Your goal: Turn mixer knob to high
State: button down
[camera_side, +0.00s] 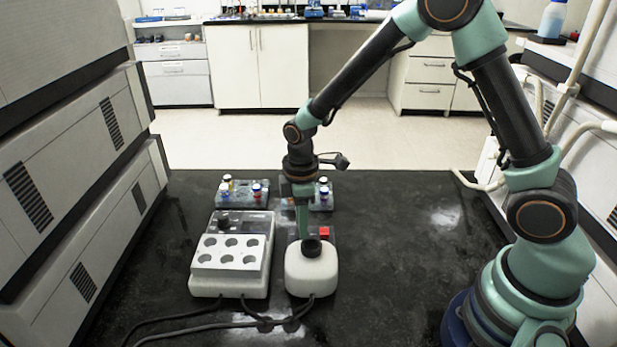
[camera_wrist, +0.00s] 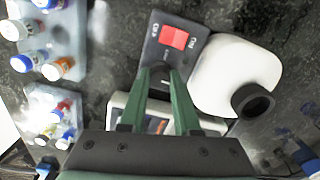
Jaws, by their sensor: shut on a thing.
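The mixer (camera_side: 311,272) is a rounded white body with a black cup on top, and its dark control panel lies behind it. It also shows at the right of the wrist view (camera_wrist: 232,72). A red switch (camera_side: 324,233) sits on the panel and shows in the wrist view too (camera_wrist: 173,37). My gripper (camera_side: 303,236) reaches down onto the panel, left of the red switch in the side view. In the wrist view its green fingers (camera_wrist: 163,74) are shut on the mixer knob. The knob is mostly hidden by the fingers, so its setting cannot be read.
A white heating block (camera_side: 230,268) with several round wells and a black knob (camera_side: 223,222) stands left of the mixer. Racks of capped vials (camera_side: 242,192) stand behind. Black cables (camera_side: 265,323) run along the front. The black bench is clear to the right of the mixer.

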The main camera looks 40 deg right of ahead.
jog(key=m, duration=0.3)
jog(key=shift+m, duration=0.4)
jog(key=m, duration=0.4)
jog(key=shift+m, duration=0.3)
jog(key=m, duration=0.4)
jog(key=shift+m, duration=2.4)
jog(key=c, duration=0.6)
grip_release()
